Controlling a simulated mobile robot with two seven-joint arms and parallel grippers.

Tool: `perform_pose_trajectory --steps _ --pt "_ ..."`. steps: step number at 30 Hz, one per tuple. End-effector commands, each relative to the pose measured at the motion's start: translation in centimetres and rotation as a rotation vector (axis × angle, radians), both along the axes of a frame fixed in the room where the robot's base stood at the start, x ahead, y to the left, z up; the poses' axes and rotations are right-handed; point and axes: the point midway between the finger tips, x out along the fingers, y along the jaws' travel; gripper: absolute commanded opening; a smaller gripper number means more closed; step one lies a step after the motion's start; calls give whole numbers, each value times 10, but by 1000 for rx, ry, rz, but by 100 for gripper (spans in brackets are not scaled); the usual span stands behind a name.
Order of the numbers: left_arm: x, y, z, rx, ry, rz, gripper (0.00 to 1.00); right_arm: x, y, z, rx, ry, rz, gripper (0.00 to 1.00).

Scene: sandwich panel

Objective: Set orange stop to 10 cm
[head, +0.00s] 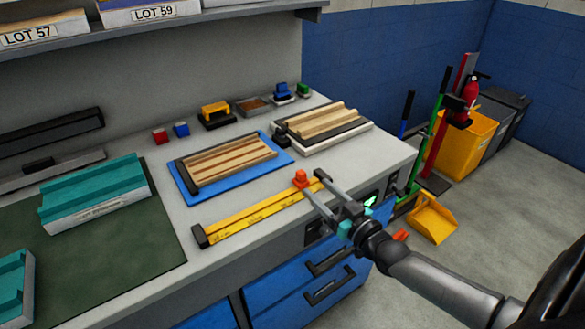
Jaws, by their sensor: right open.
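The orange stop (300,178) is a small block on the far right part of the yellow ruler (250,212), which lies along the bench's front edge and has dark end blocks. The ruler's marks are too small to read. My right gripper (314,183) comes in from the right. Its two long grey fingers are spread, with their tips over the ruler's right end, close to the stop's right side. I cannot tell whether a finger touches the stop. My left gripper is out of view.
Behind the ruler, a blue tray (188,183) holds a striped wooden panel (230,160). Another striped panel (322,121) lies further right. A green mat (100,267) with a teal block (96,193) is at left. Small red (160,136) and blue (181,129) blocks stand at the back.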

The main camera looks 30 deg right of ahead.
Motion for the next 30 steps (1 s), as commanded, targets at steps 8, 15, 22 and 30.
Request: perform_pose_trajectory --steps 8,15,22,30 --pt "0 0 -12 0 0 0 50 42 4 -1 0 -2 0 57" --pt "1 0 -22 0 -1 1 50 76 6 -1 2 -2 0 57" --pt "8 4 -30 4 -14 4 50 99 8 -1 0 0 1 57" --pt "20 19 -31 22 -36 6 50 109 9 0 0 1 1 57"
